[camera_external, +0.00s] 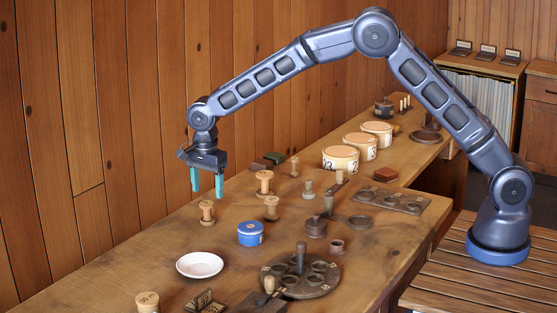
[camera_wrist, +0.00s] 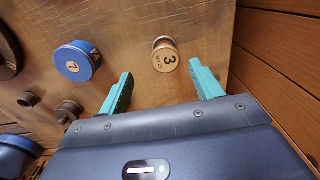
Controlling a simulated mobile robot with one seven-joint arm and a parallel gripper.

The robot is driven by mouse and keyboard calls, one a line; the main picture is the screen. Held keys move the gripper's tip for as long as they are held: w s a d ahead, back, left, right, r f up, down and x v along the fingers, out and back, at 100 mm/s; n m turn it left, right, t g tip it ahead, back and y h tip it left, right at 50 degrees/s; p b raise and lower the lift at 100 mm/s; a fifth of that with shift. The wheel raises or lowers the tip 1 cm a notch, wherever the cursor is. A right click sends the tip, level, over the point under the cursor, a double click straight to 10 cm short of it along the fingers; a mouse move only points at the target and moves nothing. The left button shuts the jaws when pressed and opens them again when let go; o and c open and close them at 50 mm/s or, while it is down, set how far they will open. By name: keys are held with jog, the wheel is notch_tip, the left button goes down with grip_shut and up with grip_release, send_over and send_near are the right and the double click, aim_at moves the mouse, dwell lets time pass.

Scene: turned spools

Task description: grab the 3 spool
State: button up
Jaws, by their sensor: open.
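The spool marked 3 (camera_wrist: 165,55) stands on the table in the wrist view, its pale numbered top facing up. It appears to be the turned wooden spool (camera_external: 207,212) below my gripper in the external view. My gripper (camera_external: 207,184) is open, pointing down, and raised above the table with nothing between its teal fingers. In the wrist view the fingers of my gripper (camera_wrist: 161,75) lie on either side below the spool in the picture, and the spool shows beyond and between their tips.
Other wooden spools (camera_external: 264,183) (camera_external: 271,208) stand behind and to the right. A dark round tray (camera_external: 300,279) lies at front right. The plank wall (camera_external: 90,150) runs along the left.

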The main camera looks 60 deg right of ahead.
aim_at(207, 203)
notch_tip(207, 203, down, 3)
jog(key=shift+f, duration=0.15)
jog(key=shift+w+d+f, duration=0.1)
jog(key=shift+w+f, duration=0.1)
jog(key=shift+f, duration=1.1)
jog(key=shift+w+d+f, duration=0.1)
jog(key=shift+w+f, duration=0.1)
jog(key=shift+f, duration=1.1)
jog(key=c, duration=1.1)
